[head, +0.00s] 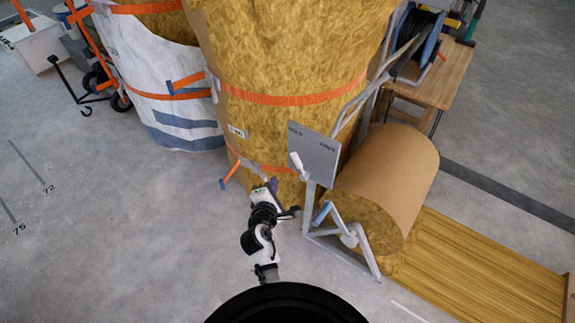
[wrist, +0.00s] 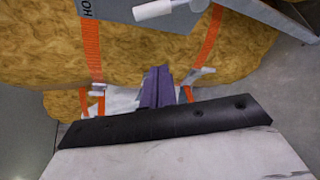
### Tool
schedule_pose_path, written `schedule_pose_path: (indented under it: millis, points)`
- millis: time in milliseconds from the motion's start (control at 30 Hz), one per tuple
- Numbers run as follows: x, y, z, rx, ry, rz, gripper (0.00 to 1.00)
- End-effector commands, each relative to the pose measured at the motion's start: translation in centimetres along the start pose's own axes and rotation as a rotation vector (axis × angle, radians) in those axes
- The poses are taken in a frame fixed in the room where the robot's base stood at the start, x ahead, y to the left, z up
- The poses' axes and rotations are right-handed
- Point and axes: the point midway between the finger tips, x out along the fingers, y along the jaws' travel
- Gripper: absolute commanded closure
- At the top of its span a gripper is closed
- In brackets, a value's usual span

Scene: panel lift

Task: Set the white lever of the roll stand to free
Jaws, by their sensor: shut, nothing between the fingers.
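The white lever (head: 297,165) is on a grey plate (head: 318,158) fixed to the frame of the roll stand (head: 350,240). Its handle leans up and left, on the side of the plate's left label. The labels are too small to read in the head view. In the wrist view the lever (wrist: 155,9) shows at the top edge, beside a partial label starting "HO". My gripper (head: 271,185) is low and left of the lever, apart from it. Its purple fingers (wrist: 157,86) are together and hold nothing.
A brown roll (head: 385,170) lies in the stand, right of the plate. A tall yellow wool-like bale (head: 290,60) with orange straps (head: 290,100) stands close behind my gripper. A wooden bench (head: 440,80) is at the back right.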

Motion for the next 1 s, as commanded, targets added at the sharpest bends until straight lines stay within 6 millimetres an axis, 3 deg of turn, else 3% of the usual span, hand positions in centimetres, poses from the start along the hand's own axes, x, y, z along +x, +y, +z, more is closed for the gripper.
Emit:
schedule_pose_path:
  millis: [233,667,800,1000]
  points:
    - [2.0,0.2,0.0,0.003,0.000,0.001,1.00]
    - [10.1,0.2,-0.1,0.006,0.001,0.001,1.00]
    - [9.1,0.4,2.2,0.002,0.002,0.002,1.00]
    - [8.7,0.2,3.5,0.002,0.004,0.002,1.00]
